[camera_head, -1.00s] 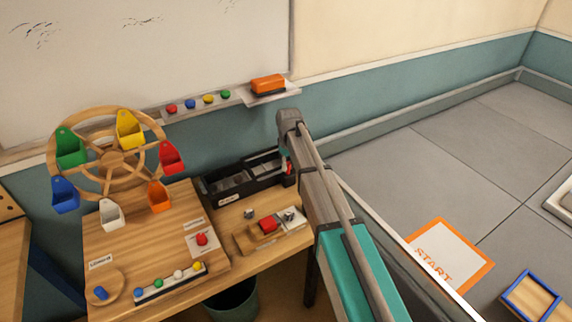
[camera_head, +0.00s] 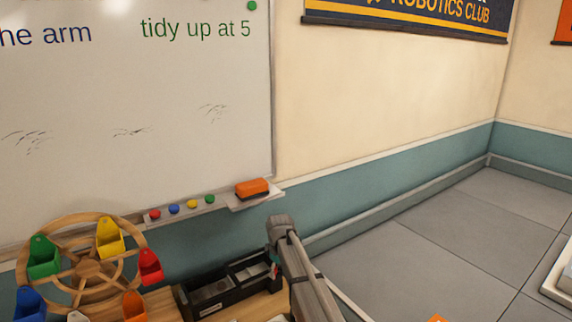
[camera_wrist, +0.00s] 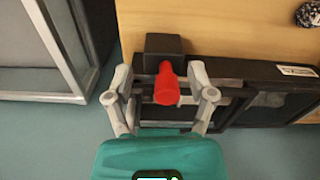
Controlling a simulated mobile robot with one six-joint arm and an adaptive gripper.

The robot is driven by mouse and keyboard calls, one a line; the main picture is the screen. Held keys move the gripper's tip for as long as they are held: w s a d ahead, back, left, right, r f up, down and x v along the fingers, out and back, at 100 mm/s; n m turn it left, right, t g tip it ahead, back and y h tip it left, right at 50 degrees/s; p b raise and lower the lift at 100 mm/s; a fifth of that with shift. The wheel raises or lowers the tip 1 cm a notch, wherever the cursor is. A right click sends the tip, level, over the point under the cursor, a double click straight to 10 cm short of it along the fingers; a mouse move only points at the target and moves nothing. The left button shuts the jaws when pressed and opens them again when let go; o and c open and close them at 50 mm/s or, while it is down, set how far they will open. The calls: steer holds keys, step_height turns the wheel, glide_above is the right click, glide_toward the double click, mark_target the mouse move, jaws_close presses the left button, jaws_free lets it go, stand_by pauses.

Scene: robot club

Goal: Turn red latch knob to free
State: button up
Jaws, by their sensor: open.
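In the wrist view, a red latch knob (camera_wrist: 166,86) sticks out from a small black block (camera_wrist: 163,46) at the end of a black case (camera_wrist: 235,68). My gripper (camera_wrist: 160,72) is open, with one finger to the left and one to the right of the knob. Gaps show between the fingers and the upper part of the knob. Whether they touch lower down I cannot tell. The head view shows the black case (camera_head: 212,308) on the desk, with my arm in front of its right end. The knob is mostly hidden there.
The wooden wheel with coloured buckets (camera_head: 90,268) stands left of the case. A whiteboard ledge with an orange eraser (camera_head: 252,187) is on the wall behind. In the wrist view, a grey-framed panel (camera_wrist: 45,50) stands at the left. Grey floor (camera_head: 400,250) lies open at the right.

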steer(key=s+d+r+m+p, duration=0.2)
steer(key=s+d+m, duration=0.2)
steer(key=s+d, duration=0.6)
steer(key=s+d+r+m+p, duration=0.2)
steer(key=s+d+m, duration=0.2)
steer(key=s+d, duration=0.6)
steer(key=s, duration=0.4)
steer(key=shift+s+r, duration=0.15)
steer(key=shift+r, duration=0.05)
steer(key=shift+a, duration=0.1)
